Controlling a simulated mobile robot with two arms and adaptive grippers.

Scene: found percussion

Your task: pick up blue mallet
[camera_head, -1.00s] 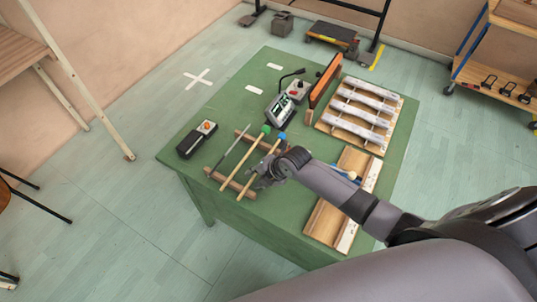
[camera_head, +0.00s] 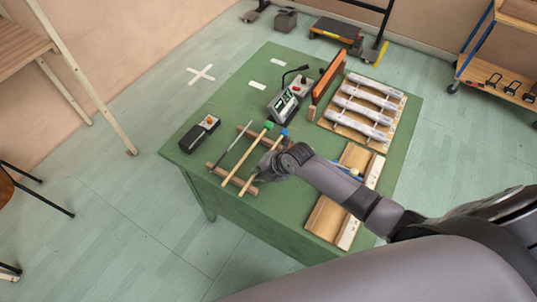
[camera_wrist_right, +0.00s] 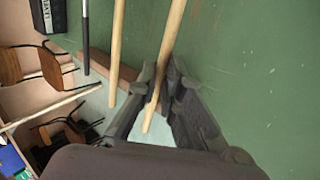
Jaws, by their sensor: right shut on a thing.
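The blue mallet has a blue head (camera_head: 284,132) and a pale wooden handle. It lies slanted on a wooden rack (camera_head: 221,172) on the green table. My right gripper (camera_head: 262,172) is at its handle, partly hiding it. In the right wrist view the handle (camera_wrist_right: 173,30) passes between the fingers of the right gripper (camera_wrist_right: 163,82), which are shut on it. The handle's end shows below the fingers. Whether it is lifted off the rack I cannot tell. My left gripper is not in view.
A green-headed mallet (camera_head: 268,125) and a thin grey stick (camera_head: 232,152) lie close on the left. A black box (camera_head: 200,134) is farther left. A meter device (camera_head: 284,105), an orange board (camera_head: 329,76) and several pale bars (camera_head: 361,107) are behind. A wooden tray (camera_head: 324,219) is at the right.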

